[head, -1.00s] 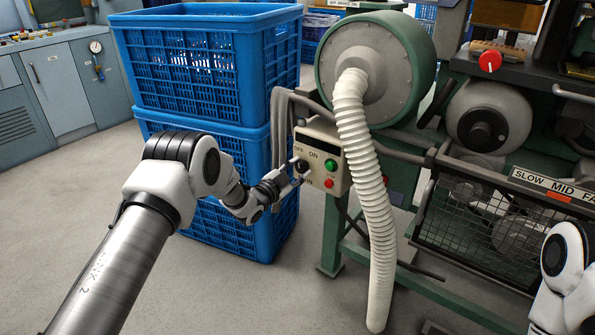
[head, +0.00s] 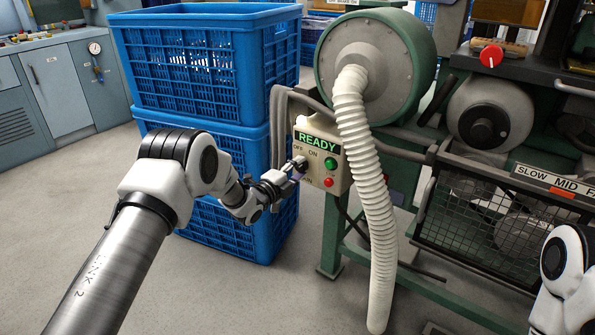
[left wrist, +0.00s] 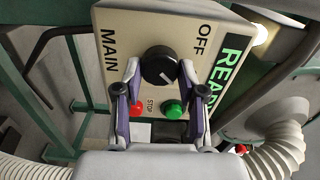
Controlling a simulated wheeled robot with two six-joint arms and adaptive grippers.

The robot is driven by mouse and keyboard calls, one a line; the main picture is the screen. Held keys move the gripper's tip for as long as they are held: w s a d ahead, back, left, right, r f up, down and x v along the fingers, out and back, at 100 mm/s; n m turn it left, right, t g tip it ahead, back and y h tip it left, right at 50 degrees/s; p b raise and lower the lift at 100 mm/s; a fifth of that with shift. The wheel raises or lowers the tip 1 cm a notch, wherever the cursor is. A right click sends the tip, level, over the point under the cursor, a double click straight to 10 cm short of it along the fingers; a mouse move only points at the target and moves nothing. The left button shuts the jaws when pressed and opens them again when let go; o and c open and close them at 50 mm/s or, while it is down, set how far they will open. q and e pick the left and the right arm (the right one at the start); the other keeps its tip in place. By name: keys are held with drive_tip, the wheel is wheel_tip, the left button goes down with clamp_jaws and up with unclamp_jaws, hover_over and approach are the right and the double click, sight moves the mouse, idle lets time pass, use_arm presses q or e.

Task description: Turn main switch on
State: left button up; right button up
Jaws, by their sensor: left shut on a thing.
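The main switch is a black round knob (left wrist: 158,67) on a cream control box (head: 337,181). My left gripper (head: 296,168) is at the left part of the box front. In the left wrist view its two fingers (left wrist: 159,78) stand either side of the knob, shut on it. The knob's white mark points to the lower right there, away from the OFF label (left wrist: 203,41). In the head view, ON is printed right of OFF, and a green READY sign (head: 317,141) shows above them. My right gripper is outside the view.
A green button (head: 331,163) and a red stop button (head: 328,183) sit right of the knob. A white ribbed hose (head: 358,150) hangs close to the box. Blue stacked crates (head: 208,75) stand behind my left arm. Grey floor is open at the front.

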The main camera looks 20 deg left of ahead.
use_arm(q)
drive_tip(key=shift+m, duration=0.5)
drive_tip(key=o, duration=1.1)
drive_tip(key=v, duration=1.2)
